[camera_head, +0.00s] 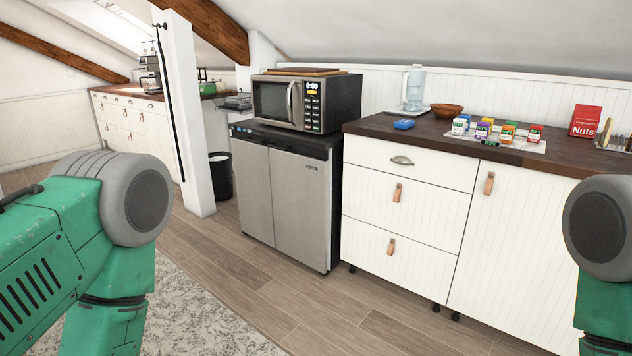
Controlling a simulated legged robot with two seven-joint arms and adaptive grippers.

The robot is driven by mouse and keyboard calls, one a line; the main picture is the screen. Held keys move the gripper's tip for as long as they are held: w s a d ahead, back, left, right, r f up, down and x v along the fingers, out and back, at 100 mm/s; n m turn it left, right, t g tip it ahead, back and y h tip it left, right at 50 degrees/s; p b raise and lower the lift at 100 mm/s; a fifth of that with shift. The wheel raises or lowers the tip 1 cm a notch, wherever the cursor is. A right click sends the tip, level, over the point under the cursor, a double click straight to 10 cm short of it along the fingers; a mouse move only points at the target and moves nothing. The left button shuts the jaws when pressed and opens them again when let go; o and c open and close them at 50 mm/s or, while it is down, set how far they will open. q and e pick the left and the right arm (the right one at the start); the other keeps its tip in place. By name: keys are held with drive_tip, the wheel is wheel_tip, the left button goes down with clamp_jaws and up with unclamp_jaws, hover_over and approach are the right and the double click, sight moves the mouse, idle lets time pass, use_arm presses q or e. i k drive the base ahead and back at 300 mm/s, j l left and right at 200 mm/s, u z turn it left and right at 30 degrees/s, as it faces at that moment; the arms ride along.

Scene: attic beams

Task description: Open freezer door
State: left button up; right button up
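A low fridge-freezer (286,192) with two narrow steel doors side by side and a dark top stands in the middle of the view. Its left door (251,190) and right door (300,205) both look shut. I cannot tell from the picture which door is the freezer's. My green and grey arms show at the left and right edges, well in front of the appliance. Neither gripper is in view.
A microwave (305,101) sits on top of the appliance. White cabinets (407,205) with a dark counter adjoin on the right. A white post (184,115) and black bin (220,176) stand left. Wooden floor (290,300) in front is clear, with a rug (195,315) nearer.

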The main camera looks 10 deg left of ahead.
sight(250, 151)
drive_tip(key=i+j+u, duration=0.2)
drive_tip(key=i+u, duration=0.3)
drive_tip(key=i, duration=0.4)
drive_tip(key=i+l+u, duration=0.1)
drive_tip(key=i+u, duration=0.4)
drive_tip(key=i, duration=0.35)
